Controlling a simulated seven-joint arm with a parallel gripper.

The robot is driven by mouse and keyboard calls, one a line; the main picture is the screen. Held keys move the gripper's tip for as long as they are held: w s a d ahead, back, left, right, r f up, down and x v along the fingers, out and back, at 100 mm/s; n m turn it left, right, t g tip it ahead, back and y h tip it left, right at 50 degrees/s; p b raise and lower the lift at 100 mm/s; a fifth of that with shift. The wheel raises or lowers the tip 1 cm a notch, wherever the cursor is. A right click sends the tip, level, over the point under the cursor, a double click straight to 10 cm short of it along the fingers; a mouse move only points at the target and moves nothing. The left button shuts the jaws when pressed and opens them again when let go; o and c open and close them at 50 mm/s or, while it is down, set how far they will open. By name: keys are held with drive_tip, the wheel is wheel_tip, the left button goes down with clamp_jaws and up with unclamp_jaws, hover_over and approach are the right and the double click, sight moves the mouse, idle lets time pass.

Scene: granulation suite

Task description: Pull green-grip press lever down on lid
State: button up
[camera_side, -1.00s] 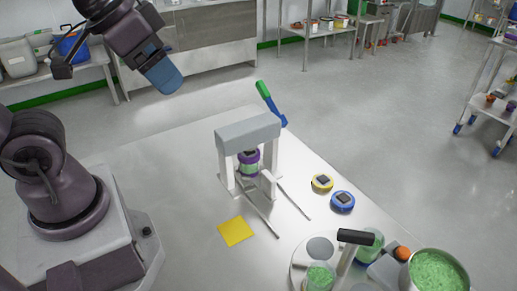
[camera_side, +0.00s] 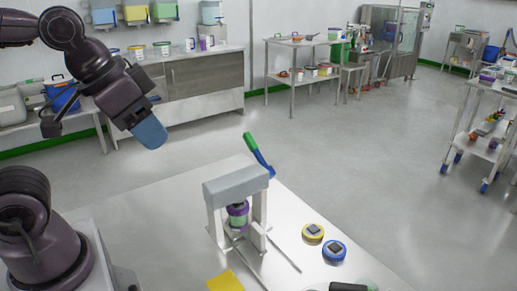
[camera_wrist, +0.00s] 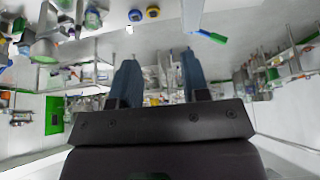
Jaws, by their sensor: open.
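The press (camera_side: 236,186) stands on the steel table with a grey top beam and white posts. Its lever (camera_side: 263,163) is blue with a green grip (camera_side: 251,142) and slants up and to the left behind the beam. A purple-topped container (camera_side: 238,213) sits between the posts under the beam; its lower part is partly hidden. My gripper (camera_side: 150,133) is in the air, left of and apart from the lever. In the wrist view my gripper (camera_wrist: 160,75) has its two blue fingers spread with nothing held. The green grip (camera_wrist: 218,38) shows beyond the right finger.
A yellow-rimmed lid (camera_side: 313,231) and a blue lid (camera_side: 334,249) lie right of the press. A yellow square (camera_side: 226,282) lies in front, cut by the frame edge. Two thin rails run forward from the press. The air between my gripper and the lever looks clear.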

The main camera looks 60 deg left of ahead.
drive_tip(key=shift+w+d+f+g, duration=0.1)
drive_tip(key=shift+w+f+g, duration=0.4)
drive_tip(key=shift+w+f, duration=0.2)
drive_tip(key=c, duration=0.7)
drive_tip(key=w+g, duration=0.1)
drive_tip(key=w, duration=0.2)
drive_tip(key=w+a, duration=0.1)
drive_tip(key=w, duration=0.3)
drive_tip(key=w+f+g+y, duration=0.1)
drive_tip(key=w, duration=0.2)
drive_tip(key=shift+w+a+m+g, duration=0.2)
drive_tip(key=shift+m+g, duration=0.1)
drive_tip(key=shift+m, duration=0.1)
clamp_jaws()
drive_tip(key=w+a+g+y, duration=0.1)
drive_tip(key=w+a+y, duration=0.1)
drive_tip(key=w, duration=0.6)
drive_tip(key=w+a+y, duration=0.3)
drive_tip(key=w, duration=0.5)
drive_tip(key=shift+w+f+n+g, duration=0.3)
drive_tip(key=shift+n+g, duration=0.1)
